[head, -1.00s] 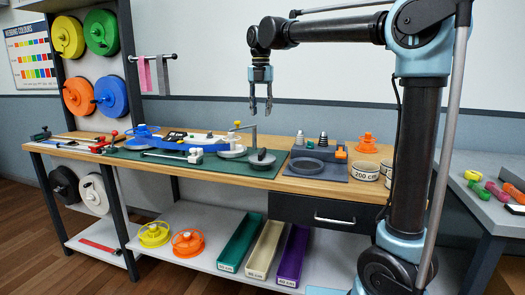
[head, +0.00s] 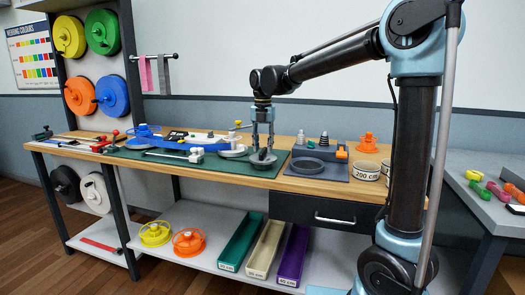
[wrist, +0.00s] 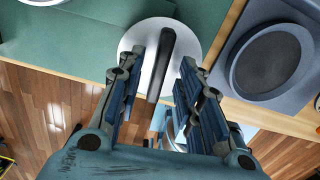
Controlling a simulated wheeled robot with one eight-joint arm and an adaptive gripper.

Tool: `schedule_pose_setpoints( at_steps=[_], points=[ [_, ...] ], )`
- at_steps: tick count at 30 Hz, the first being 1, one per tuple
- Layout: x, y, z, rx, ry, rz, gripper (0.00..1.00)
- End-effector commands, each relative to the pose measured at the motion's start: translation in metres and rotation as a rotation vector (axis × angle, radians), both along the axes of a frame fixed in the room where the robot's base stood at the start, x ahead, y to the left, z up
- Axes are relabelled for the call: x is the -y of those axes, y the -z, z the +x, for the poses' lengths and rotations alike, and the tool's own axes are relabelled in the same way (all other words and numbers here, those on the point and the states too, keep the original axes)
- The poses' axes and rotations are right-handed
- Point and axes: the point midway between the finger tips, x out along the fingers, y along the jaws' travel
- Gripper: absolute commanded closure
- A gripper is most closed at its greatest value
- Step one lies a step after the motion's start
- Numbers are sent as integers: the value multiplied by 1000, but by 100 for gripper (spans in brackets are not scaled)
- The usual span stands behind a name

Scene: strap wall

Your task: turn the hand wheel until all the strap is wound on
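The hand wheel (head: 262,161) is a grey disc with a raised dark bar across it, at the front edge of the green mat. In the wrist view the wheel (wrist: 150,35) is pale and its dark bar (wrist: 161,66) runs between my fingers. My gripper (head: 263,148) points down over the wheel, fingers apart, one on each side of the bar; a gap shows on both sides. In the wrist view my gripper (wrist: 161,60) looks open. Blue strap-like material (head: 195,141) lies along the mat beside a blue spool (head: 145,131); how much is wound is too small to tell.
A pale grey disc (head: 233,152) and a yellow-knobbed post stand just left of the wheel. A grey stand (head: 318,168) with a round recess is close on the right. An orange spool (head: 367,143) and labelled rings (head: 365,171) lie farther right.

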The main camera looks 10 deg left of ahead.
Motion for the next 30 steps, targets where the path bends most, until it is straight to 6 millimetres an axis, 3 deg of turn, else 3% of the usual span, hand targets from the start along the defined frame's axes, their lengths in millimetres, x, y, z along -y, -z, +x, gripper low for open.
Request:
schedule_pose_setpoints(
  at_steps=[6, 16, 21, 30],
  points=[
    [0, 15, 0, 0, 0, 0, 67],
    [0, 17, 0, 0, 0, 0, 67],
    [0, 17, 0, 0, -1, 0, 100],
    [-4, 17, -2, 0, 4, 0, 100]
  ],
)
